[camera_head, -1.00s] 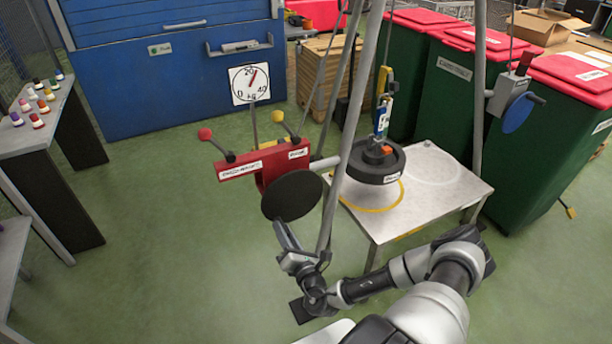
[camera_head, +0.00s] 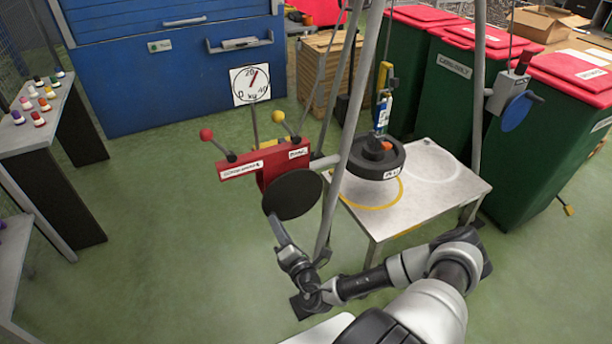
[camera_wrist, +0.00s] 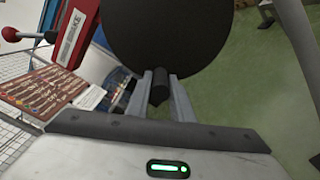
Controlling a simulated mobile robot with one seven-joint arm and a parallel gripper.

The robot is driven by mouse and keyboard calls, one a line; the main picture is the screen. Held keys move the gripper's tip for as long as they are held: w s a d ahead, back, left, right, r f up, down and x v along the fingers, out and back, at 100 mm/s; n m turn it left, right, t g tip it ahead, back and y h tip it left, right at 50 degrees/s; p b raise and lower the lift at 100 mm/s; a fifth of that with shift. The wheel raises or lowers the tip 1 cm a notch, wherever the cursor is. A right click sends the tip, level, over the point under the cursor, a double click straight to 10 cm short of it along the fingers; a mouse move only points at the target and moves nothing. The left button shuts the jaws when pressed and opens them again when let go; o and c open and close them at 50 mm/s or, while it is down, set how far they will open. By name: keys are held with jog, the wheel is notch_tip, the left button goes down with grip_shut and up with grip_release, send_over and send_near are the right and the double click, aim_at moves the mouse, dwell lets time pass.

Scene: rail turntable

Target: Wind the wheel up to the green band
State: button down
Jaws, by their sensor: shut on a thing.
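The black wheel (camera_head: 292,195) is a disc on the front of a red winch housing (camera_head: 270,170). It fills the upper middle of the wrist view (camera_wrist: 165,35). My gripper (camera_head: 270,217) is at the wheel's lower left edge. In the wrist view my gripper (camera_wrist: 159,98) is shut on the wheel's dark handle (camera_wrist: 159,86), with one finger on each side. A black weight (camera_head: 375,161) hangs from a blue and yellow hanger (camera_head: 383,105) above a metal table. A round dial (camera_head: 250,85) marked in kg has a red pointer a little right of 20. I cannot make out a green band.
Two levers with red (camera_head: 206,134) and yellow (camera_head: 278,116) knobs stick up from the housing. Frame legs (camera_head: 352,130) stand close to the wheel's right. The metal table (camera_head: 440,205) is behind them. Open green floor (camera_head: 170,230) lies left.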

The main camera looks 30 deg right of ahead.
jog(key=shift+a+r, duration=0.3)
jog(key=c, duration=1.4)
grip_release()
jog(key=shift+o, duration=0.2)
jog(key=shift+d+f, duration=0.1)
jog(key=s+p, duration=0.2)
jog(key=s, duration=0.6)
jog(key=shift+d+p, duration=0.15)
jog(key=shift+p, duration=0.15)
jog(key=shift+f, duration=0.1)
